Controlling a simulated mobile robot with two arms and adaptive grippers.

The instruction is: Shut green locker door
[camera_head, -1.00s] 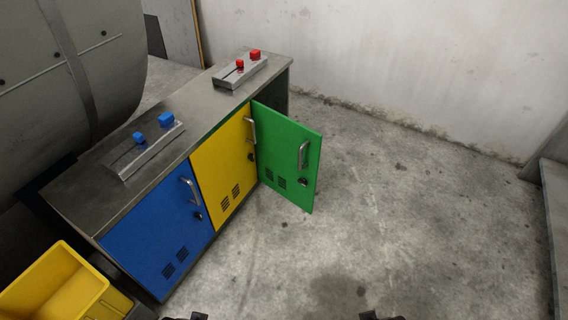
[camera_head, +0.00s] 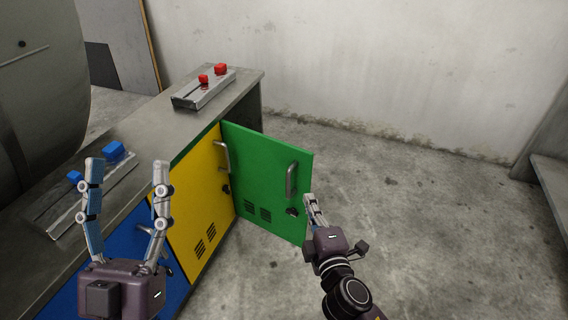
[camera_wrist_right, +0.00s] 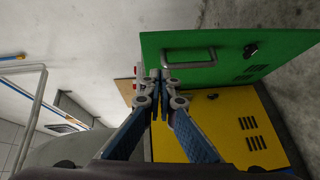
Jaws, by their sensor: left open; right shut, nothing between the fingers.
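The green locker door (camera_head: 258,178) stands swung open at the far end of the cabinet, with a metal handle (camera_head: 291,180) and a round lock near its free edge. My right gripper (camera_head: 308,198) is shut and empty, close to the door's free edge in the head view; I cannot tell if it touches. In the right wrist view the green door (camera_wrist_right: 215,62) fills the upper right, with the shut fingers (camera_wrist_right: 160,76) in front, near its handle. My left gripper (camera_head: 124,165) is open and empty, over the blue end of the cabinet.
The yellow door (camera_head: 200,195) and the blue door (camera_head: 120,245) are closed. Metal blocks with red knobs (camera_head: 220,69) and blue knobs (camera_head: 114,151) sit on the cabinet top. The floor to the right is clear up to a grey bench (camera_head: 552,185).

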